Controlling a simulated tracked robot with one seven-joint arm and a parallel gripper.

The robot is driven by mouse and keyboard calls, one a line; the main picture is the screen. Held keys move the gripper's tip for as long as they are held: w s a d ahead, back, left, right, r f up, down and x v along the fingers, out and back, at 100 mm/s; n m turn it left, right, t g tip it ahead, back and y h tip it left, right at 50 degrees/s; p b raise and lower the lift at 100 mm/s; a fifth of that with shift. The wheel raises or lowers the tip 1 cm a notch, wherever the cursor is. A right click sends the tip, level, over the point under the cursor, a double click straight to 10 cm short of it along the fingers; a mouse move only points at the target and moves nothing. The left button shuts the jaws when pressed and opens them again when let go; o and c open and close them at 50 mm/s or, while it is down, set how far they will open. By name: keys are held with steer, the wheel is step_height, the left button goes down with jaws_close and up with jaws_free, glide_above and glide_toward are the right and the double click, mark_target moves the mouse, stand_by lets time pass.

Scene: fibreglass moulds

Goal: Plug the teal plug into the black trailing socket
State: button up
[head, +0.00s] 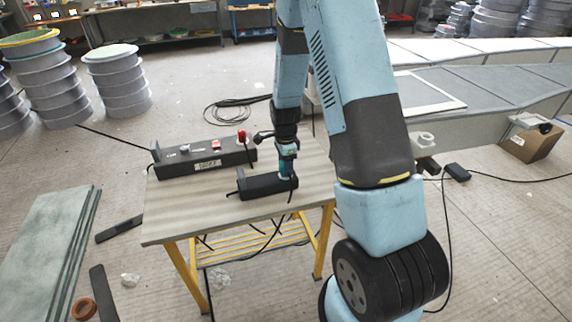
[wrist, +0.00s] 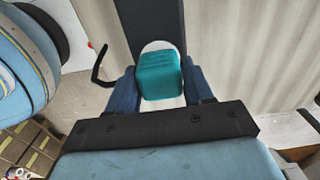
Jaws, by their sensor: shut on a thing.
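The black trailing socket (head: 262,187) lies on the table as a long low block. It also shows in the wrist view (wrist: 150,18) as a dark bar with a pale round face behind the plug. My gripper (head: 287,172) points down over the right part of this block. In the wrist view its two blue fingers are shut on the teal plug (wrist: 160,76), one on each side. The plug is in line with the pale round face and covers much of it. I cannot tell whether the plug is above the socket or in it.
A dark control box (head: 205,160) with a red button (head: 242,136) stands at the table's back left. Cables hang by the table (head: 165,225). A small black box (head: 456,172) lies on the right with a cable. The table's front left is clear.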

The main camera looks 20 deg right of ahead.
steer(key=shift+f, duration=0.35)
steer(key=o, duration=1.1)
steer(key=shift+c, duration=0.2)
step_height(320, 180, up, 14)
steer(key=shift+f, duration=0.15)
steer(key=s+r+n+t, duration=0.1)
steer(key=s+r+n, duration=0.4)
steer(key=r, duration=0.4)
steer(key=s+r+n+t, duration=0.2)
steer(key=s+r+n, duration=0.2)
steer(key=s+r, duration=0.35)
steer(key=s+r+n+t, duration=0.1)
steer(key=s+r+n, duration=0.3)
steer(key=s, duration=0.4)
steer(key=s+r+n+t, duration=0.1)
steer(key=s+r+n, duration=0.3)
steer(key=s, duration=0.3)
steer(key=shift+s+d+n+t, duration=0.15)
steer(key=shift+s+n+t, duration=0.2)
steer(key=shift+n, duration=0.15)
